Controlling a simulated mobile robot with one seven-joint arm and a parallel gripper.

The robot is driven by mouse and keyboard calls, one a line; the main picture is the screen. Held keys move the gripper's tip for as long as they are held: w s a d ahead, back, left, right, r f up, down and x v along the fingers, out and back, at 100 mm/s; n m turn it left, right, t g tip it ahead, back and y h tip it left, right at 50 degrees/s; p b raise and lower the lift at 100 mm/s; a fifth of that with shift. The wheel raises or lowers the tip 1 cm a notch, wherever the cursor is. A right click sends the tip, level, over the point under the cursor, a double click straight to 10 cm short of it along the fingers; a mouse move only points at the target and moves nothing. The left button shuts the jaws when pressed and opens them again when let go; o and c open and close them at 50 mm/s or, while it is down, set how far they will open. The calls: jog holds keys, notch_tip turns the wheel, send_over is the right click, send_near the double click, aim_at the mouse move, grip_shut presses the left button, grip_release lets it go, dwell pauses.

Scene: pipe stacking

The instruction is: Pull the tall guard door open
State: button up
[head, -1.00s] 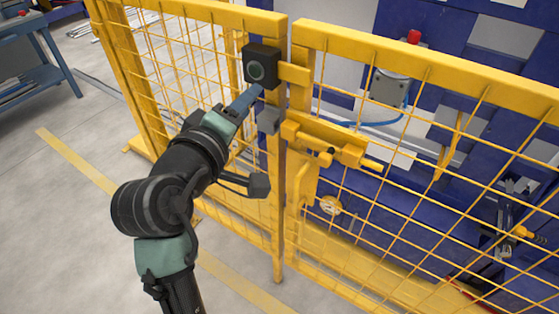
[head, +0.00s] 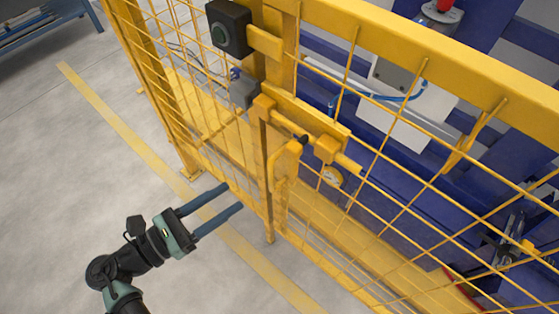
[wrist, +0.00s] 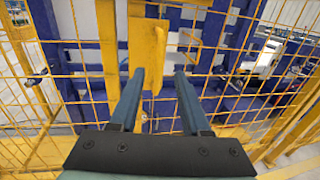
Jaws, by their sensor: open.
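The tall guard door (head: 400,190) is a yellow frame with wire mesh on the right of the head view. It looks shut against the fixed fence. Its yellow pull handle (head: 287,165) stands near the left edge, below a yellow sliding bolt (head: 335,155) with a dark knob. The rod sticks out to the right; whether its other end is engaged, I cannot tell. My gripper (head: 233,197) is open and empty, left of and below the handle. In the wrist view, the handle (wrist: 155,60) shows ahead between the two blue fingers (wrist: 159,75), apart from them.
A black box with a round green button (head: 229,28) and a grey block (head: 243,92) are on the fence at the door's left edge. Blue machinery (head: 400,205) stands behind the mesh. The grey floor (head: 60,190) at left is clear, with a yellow line.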

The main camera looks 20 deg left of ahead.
aim_at(271, 171)
jog(key=x, duration=1.1)
jog(key=shift+w+d, duration=0.15)
jog(key=shift+w, duration=0.05)
grip_shut()
dwell(1.0)
